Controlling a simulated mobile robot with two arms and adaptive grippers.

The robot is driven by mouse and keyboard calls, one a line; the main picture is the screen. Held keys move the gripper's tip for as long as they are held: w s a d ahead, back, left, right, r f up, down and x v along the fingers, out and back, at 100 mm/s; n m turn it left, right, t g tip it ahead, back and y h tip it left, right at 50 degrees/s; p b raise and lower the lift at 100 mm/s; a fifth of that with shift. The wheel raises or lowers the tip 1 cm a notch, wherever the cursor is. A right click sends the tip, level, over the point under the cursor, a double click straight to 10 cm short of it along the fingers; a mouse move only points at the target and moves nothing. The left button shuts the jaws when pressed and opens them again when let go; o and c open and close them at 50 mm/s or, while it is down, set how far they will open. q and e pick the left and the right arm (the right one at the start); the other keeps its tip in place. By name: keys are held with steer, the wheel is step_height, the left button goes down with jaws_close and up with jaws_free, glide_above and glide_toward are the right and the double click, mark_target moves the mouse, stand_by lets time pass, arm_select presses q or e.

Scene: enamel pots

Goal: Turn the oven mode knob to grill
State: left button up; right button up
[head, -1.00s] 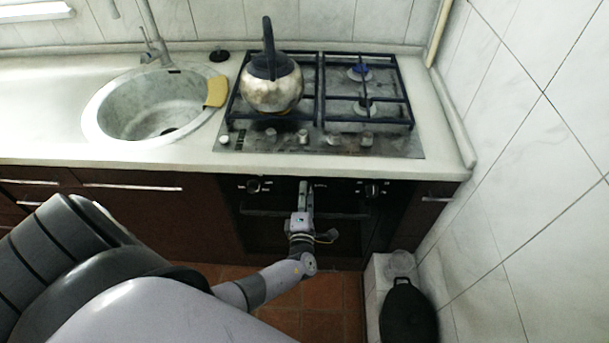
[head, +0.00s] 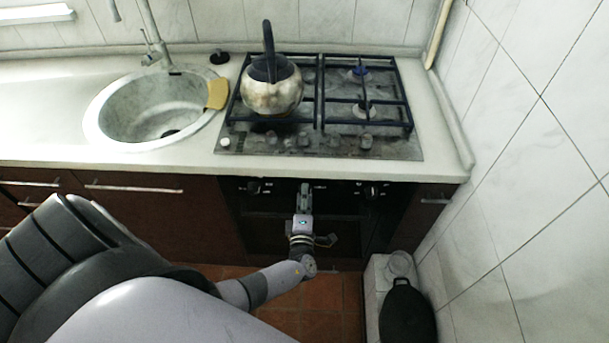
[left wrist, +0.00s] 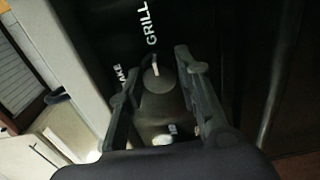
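The oven mode knob (left wrist: 158,80) is a dark round knob with a white pointer line, on the black oven panel in the left wrist view. The pointer line aims roughly at the white word GRILL (left wrist: 151,24); a partly hidden label ending in AKE (left wrist: 122,76) is to its left. My left gripper (left wrist: 154,74) has its two fingers apart, one on each side of the knob, with visible gaps. In the head view my left gripper (head: 304,188) is at the middle of the oven panel and hides the knob there. My right gripper is not in view.
A kettle (head: 272,92) stands on the gas hob (head: 390,146) above the oven. Other oven knobs sit left (head: 253,187) and right (head: 372,190) of my gripper. A sink (head: 110,125) is at left. A tiled wall (head: 530,180) bounds the right side.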

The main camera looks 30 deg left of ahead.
arm_select(q)
steer(key=o, duration=0.4)
steer(key=shift+c, duration=0.2)
steer(key=v, duration=1.2)
steer(key=shift+f, duration=0.1)
